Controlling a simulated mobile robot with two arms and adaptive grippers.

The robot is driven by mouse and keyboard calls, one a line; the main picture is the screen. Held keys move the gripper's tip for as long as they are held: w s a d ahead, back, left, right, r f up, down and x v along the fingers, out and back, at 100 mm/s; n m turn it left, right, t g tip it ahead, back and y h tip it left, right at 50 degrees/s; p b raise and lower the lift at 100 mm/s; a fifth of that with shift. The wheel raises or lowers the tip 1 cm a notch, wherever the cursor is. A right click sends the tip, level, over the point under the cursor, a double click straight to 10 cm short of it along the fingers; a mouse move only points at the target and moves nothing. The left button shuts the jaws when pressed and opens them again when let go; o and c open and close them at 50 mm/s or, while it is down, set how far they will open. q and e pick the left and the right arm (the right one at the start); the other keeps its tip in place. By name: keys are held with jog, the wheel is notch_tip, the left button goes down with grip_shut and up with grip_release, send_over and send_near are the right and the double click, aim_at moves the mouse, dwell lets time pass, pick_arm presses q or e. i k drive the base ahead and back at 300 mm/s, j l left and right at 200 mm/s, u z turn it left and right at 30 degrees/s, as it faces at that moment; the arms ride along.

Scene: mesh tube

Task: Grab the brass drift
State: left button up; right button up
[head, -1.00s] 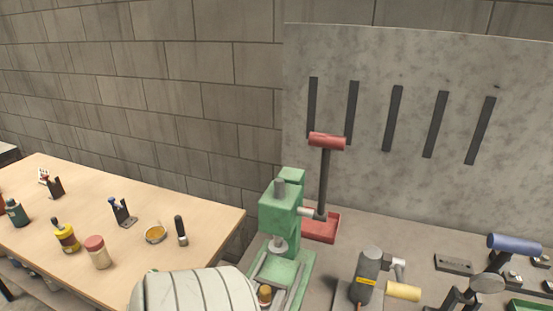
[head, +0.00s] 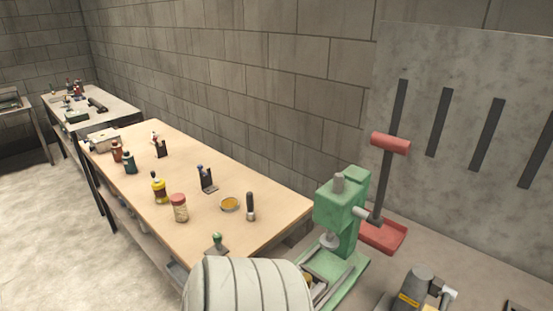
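I cannot make out a brass drift for certain in the head view. The wooden-topped bench (head: 270,190) holds several small items, none plainly a brass rod. Among them are a shallow round tin with amber contents (head: 229,204) and an upright dark-handled tool (head: 250,206). The bottom middle of the view is covered, so anything behind there is hidden. Neither of my grippers is in view.
A yellow bottle (head: 158,188) and a red-capped jar (head: 179,209) stand on the bench. Open floor (head: 45,220) lies at the left.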

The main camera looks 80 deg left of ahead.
aim_at(308, 278)
jog(key=j+u, duration=0.1)
jog(key=u, duration=0.35)
jog(key=i+j+u, duration=0.1)
jog(key=u, duration=0.35)
jog(key=j+u, duration=0.1)
jog(key=u, duration=0.35)
jog(key=i+u, duration=0.15)
jog(key=u, duration=0.3)
